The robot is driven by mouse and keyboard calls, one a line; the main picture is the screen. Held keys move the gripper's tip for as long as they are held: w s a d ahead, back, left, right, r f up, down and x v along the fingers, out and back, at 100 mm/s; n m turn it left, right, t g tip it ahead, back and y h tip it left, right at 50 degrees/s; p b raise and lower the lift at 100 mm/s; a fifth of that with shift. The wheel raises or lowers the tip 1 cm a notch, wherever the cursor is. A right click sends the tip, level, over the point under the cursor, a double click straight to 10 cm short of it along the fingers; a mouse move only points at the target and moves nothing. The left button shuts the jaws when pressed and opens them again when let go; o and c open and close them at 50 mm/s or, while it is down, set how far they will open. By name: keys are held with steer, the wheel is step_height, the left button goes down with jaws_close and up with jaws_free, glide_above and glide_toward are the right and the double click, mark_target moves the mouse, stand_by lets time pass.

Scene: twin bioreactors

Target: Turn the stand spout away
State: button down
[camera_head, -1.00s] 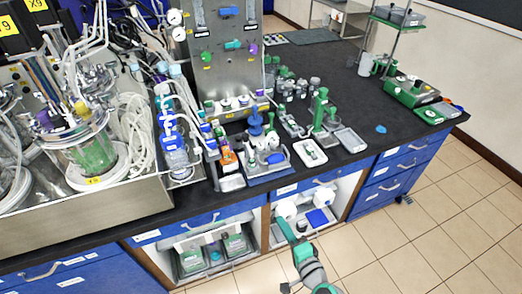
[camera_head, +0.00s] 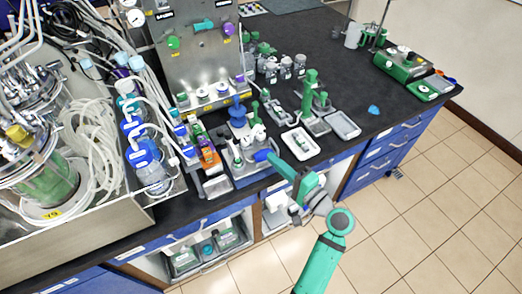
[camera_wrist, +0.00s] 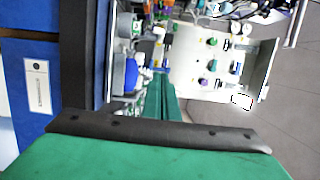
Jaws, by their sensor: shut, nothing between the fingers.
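A grey tray with a blue rim (camera_head: 262,172) stands at the bench's front edge in the head view. On it are small stands and fittings, with a blue cylindrical tip (camera_head: 263,155) at their right side. I cannot tell for sure which part is the stand spout. My gripper (camera_head: 273,160) is at the tray's right side, its fingertips close to the blue tip in the picture; contact cannot be told. In the wrist view, the long green fingers (camera_wrist: 160,97) lie together, shut and empty, pointing toward blurred bench items. The fingers hide part of what lies ahead.
A tall green stand (camera_head: 308,92) and a white tray (camera_head: 300,142) are right of the gripper. A bottle with blue clips (camera_head: 150,165) and coiled tubing stand to the left. A steel panel (camera_head: 195,50) rises behind.

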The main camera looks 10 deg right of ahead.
mark_target(232, 144)
steer(key=x, duration=0.8)
steer(key=shift+a, duration=0.2)
steer(key=shift+s+a, duration=0.15)
steer(key=shift+a, duration=0.4)
steer(key=shift+s+a, duration=0.15)
steer(key=shift+a, duration=0.4)
steer(key=shift+s+a, duration=0.15)
steer(key=shift+a, duration=0.6)
